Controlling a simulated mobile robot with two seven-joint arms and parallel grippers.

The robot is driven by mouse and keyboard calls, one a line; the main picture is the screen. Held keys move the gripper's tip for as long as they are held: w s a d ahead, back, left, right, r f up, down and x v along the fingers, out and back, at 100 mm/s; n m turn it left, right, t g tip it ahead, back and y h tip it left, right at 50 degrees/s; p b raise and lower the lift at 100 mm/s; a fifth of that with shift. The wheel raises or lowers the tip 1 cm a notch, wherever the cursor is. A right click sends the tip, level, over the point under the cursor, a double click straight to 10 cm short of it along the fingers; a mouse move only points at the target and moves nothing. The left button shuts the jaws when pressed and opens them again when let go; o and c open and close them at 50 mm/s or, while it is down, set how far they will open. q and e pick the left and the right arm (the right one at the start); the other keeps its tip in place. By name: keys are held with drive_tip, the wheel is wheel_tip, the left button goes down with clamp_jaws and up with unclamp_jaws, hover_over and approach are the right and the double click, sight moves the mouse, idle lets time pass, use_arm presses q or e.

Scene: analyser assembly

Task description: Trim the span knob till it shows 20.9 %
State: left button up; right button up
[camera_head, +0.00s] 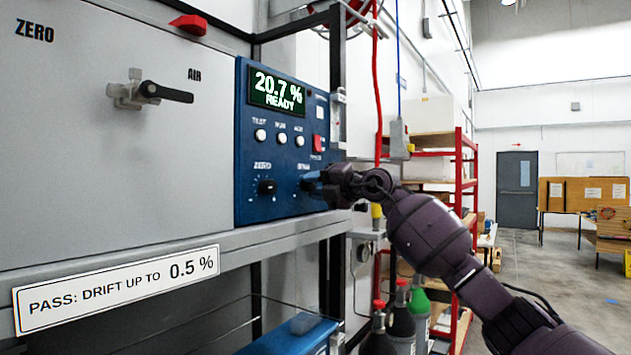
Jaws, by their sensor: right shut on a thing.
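The blue analyser panel (283,145) is on the left half of the head view. Its display (277,92) reads 20.7 % and READY. The span knob is at the lower right of the panel, mostly hidden by my right gripper (318,184), which is shut on it. The label above the knob is partly readable. The black zero knob (267,187) sits to its left, clear of the gripper. My right arm comes in from the lower right. My left gripper is not in view.
A valve with a black lever (164,93) is on the grey panel. Three white buttons (280,138) and a red switch (317,143) sit above the knobs. A sign (120,287) reads "PASS: DRIFT UP TO 0.5 %". Gas bottles (419,305) stand below my arm.

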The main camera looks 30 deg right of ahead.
drive_tip(key=m, duration=0.3)
drive_tip(key=shift+m+p, duration=0.4)
drive_tip(key=shift+m, duration=0.3)
drive_tip(key=o, duration=0.9)
drive_tip(key=shift+s, duration=0.1)
